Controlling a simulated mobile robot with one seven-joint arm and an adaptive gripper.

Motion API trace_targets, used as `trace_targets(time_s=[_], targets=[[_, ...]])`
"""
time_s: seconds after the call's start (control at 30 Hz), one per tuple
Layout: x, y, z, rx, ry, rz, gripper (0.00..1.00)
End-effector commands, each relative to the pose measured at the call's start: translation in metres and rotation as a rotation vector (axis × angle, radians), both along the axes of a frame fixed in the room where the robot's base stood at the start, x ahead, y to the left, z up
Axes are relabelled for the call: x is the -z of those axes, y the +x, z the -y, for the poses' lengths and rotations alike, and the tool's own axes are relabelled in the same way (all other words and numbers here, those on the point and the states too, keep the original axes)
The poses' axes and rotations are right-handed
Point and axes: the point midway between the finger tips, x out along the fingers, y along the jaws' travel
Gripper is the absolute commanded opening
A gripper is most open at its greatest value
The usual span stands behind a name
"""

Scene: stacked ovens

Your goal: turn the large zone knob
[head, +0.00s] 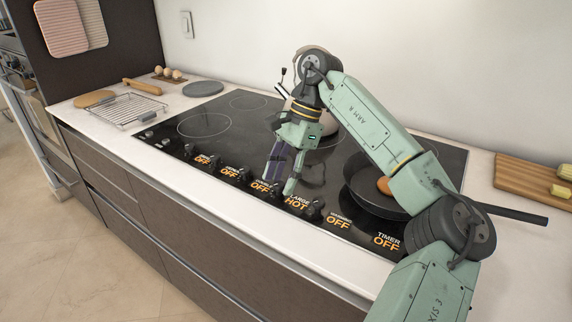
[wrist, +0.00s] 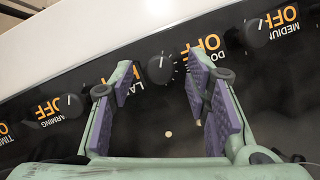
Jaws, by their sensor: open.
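The large zone knob (wrist: 160,69) is a round black knob with a white mark on the cooktop's front control strip. In the wrist view it lies between the tips of my gripper (wrist: 161,62), with a gap on each side. The jaws are open, with purple pads, and hold nothing. In the head view my gripper (head: 281,184) points down at the front strip beside the orange label LARGE HOT (head: 297,202). I cannot tell how far the tips are above the panel.
A frying pan (head: 365,200) stands on the right of the cooktop (head: 215,150), and a pot (head: 325,122) behind my gripper. A wire rack (head: 123,110) lies on the left counter.

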Motion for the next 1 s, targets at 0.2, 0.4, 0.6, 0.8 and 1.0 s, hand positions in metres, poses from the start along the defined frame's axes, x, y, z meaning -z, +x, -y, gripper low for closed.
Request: trace_targets(time_s=[0.2,0.4,0.6,0.8,1.0], targets=[[-0.031,0.007,0.01,0.002,-0.002,0.003,0.43],[-0.07,0.015,0.024,0.005,-0.003,0.005,0.43],[-0.095,0.021,0.032,0.002,-0.004,0.001,0.43],[-0.108,0.024,0.037,0.0,0.0,0.001,0.43],[-0.109,0.024,0.038,0.0,0.0,0.001,0.43]])
